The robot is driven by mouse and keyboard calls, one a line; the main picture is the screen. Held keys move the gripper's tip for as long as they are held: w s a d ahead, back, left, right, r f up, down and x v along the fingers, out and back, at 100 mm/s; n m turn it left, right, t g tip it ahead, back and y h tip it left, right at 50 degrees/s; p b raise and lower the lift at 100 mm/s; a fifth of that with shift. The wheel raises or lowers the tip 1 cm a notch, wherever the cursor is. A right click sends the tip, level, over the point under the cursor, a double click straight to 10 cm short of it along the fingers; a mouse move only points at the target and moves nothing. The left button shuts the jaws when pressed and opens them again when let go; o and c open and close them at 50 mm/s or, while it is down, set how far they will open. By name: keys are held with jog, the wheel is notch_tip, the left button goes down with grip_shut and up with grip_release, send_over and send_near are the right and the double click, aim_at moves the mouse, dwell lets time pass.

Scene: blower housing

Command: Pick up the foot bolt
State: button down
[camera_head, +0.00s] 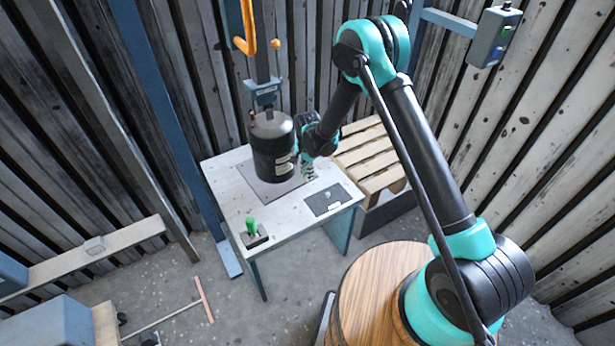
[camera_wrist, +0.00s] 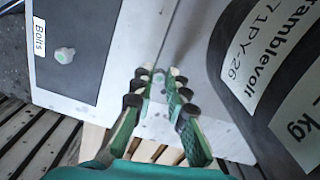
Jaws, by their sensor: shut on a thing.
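My gripper (camera_wrist: 160,76) is beside the black cylindrical housing (camera_head: 272,150), over the table's light surface. Its fingers are close together at the tips, shut on a small grey thing that I take for a foot bolt; the fingertips hide most of it. In the head view my gripper (camera_head: 309,172) is at the right side of the housing, and what it holds is too small to make out. Another pale bolt (camera_wrist: 64,55) with a greenish centre lies on the dark mat (camera_wrist: 85,30) labelled "Bolts", left of the gripper in the wrist view.
A wooden pallet (camera_head: 370,155) stands behind on the right. The table front between the green-handled item and the mat is clear.

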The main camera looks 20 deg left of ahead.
jog(key=shift+r, duration=0.15)
notch_tip(320, 180, up, 20)
dwell(0.5)
